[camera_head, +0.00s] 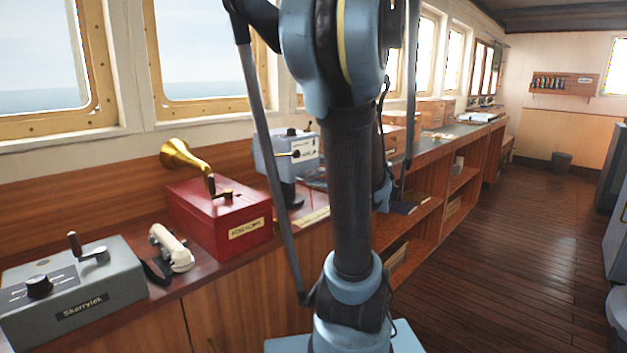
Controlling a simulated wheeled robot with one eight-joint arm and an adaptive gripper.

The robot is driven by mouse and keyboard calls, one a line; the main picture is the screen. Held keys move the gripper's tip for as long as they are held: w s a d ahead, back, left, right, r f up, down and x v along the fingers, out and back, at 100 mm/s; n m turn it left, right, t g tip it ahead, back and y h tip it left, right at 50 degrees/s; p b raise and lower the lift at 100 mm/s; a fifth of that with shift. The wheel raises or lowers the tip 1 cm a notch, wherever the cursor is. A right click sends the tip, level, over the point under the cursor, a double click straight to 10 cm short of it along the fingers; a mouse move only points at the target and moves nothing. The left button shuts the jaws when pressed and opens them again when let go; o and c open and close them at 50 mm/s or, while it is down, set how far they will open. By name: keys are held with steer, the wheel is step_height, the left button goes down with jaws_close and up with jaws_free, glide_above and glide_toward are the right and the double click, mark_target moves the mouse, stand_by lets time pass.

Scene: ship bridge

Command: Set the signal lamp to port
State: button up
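A blue-grey box (272,158) on a dark stand sits on the counter, left of my arm. My blue and black arm fills the middle of the view and covers the counter just right of this box. My gripper is not clearly in view.
A red fog horn box (215,213) with a brass horn, a white handset (172,250) and a grey cranked box (75,293) stand along the counter at left. Wooden boxes (433,111) stand farther back. The wooden floor (500,230) at right is clear.

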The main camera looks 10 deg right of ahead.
steer(key=shift+w+a+f, duration=0.15)
steer(key=shift+w+a, duration=0.3)
steer(key=shift+w, duration=0.1)
jaws_close()
